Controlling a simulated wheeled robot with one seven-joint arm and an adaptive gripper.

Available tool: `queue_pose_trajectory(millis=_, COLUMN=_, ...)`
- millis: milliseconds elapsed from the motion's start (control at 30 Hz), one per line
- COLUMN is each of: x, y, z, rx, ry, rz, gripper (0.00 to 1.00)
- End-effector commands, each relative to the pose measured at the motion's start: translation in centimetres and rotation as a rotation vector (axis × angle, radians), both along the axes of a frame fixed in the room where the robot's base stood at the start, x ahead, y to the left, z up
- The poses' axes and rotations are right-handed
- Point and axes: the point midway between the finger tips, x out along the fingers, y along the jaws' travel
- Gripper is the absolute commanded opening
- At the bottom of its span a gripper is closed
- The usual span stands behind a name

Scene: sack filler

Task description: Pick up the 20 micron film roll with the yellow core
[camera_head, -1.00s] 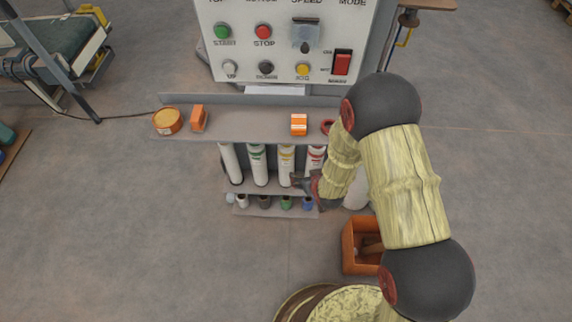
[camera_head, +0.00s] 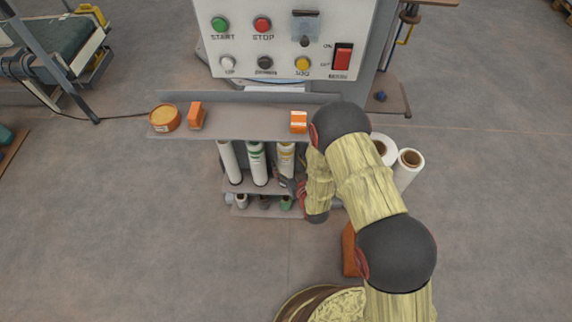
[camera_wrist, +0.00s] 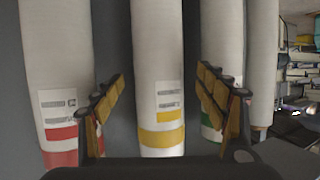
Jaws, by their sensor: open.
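The film roll with a yellow band (camera_head: 286,155) stands in the rack, third from the left among the visible white rolls. In the wrist view this yellow-banded roll (camera_wrist: 159,70) is upright between my spread fingers, with a gap on each side. My gripper (camera_wrist: 162,82) is open and empty in front of it; the roll's lower end is hidden by the gripper body. In the head view my gripper (camera_head: 290,184) is small and partly hidden by my arm. I cannot read the micron figure on the label.
A red-banded roll (camera_wrist: 58,70) stands close on the left and a green-banded roll (camera_wrist: 220,45) close on the right in the wrist view. A grey shelf (camera_head: 245,122) overhangs the rack. Two larger white rolls (camera_head: 408,168) stand at right.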

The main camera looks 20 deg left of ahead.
Motion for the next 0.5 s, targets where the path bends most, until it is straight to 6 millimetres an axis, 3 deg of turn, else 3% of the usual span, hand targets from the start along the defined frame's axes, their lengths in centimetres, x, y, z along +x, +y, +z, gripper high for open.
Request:
queue_pose_trajectory(millis=200, x=2.1, y=1.4, z=-1.5, rx=0.000, ry=0.000, rz=0.000, gripper=0.72)
queue_pose_trajectory(millis=500, x=2.6, y=1.7, z=-1.4, rx=-0.001, ry=0.001, rz=0.000, gripper=0.72)
